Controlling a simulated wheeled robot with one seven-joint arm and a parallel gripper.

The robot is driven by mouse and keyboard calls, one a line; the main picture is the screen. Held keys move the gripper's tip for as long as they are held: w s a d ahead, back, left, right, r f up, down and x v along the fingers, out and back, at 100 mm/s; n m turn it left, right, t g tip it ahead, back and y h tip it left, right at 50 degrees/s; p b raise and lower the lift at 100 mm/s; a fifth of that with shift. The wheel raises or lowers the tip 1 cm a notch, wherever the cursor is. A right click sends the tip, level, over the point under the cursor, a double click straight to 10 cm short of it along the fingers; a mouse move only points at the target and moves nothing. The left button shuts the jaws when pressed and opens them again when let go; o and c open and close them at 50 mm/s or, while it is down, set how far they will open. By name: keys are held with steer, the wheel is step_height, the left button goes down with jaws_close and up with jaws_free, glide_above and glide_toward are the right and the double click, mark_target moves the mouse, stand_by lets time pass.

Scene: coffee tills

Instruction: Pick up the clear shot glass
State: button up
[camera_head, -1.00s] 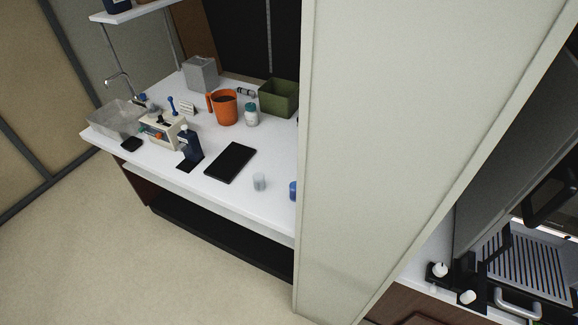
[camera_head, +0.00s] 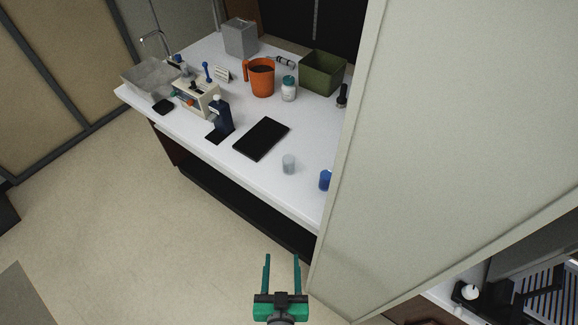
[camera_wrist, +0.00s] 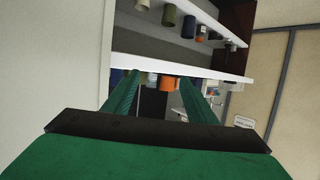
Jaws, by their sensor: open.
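The clear shot glass (camera_head: 289,164) stands upright on the white counter (camera_head: 210,155), near its front edge, right of a black tablet-like slab (camera_head: 261,139). My gripper (camera_head: 282,258) is open and empty, in front of the counter and apart from the glass. In the wrist view the two green fingers (camera_wrist: 155,88) point toward shelves and the counter. I cannot make out the shot glass in the wrist view.
A blue cup (camera_head: 325,180) stands right of the glass, close to a tall pale panel (camera_head: 440,150). An orange jug (camera_head: 262,78), a white jar (camera_head: 289,90), a green bin (camera_head: 322,72) and a dark bottle (camera_head: 221,116) stand farther back. Floor at left is free.

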steer(key=w+r, duration=0.2)
steer(key=w, duration=1)
steer(key=m+g+h, duration=0.1)
steer(key=m+h, duration=0.1)
glide_toward(288, 161)
steer(key=shift+w+d+r, duration=0.15)
steer(key=shift+w+d, duration=0.2)
steer(key=shift+w, duration=0.25)
steer(key=shift+w+d+r, duration=0.15)
steer(key=shift+w+d, duration=0.2)
steer(key=shift+w, duration=0.3)
steer(key=shift+a+x, duration=0.15)
steer(key=shift+x, duration=1.25)
steer(key=shift+a+x, duration=0.15)
steer(key=shift+x, duration=1.25)
steer(key=shift+c, duration=0.7)
steer(key=c, duration=1)
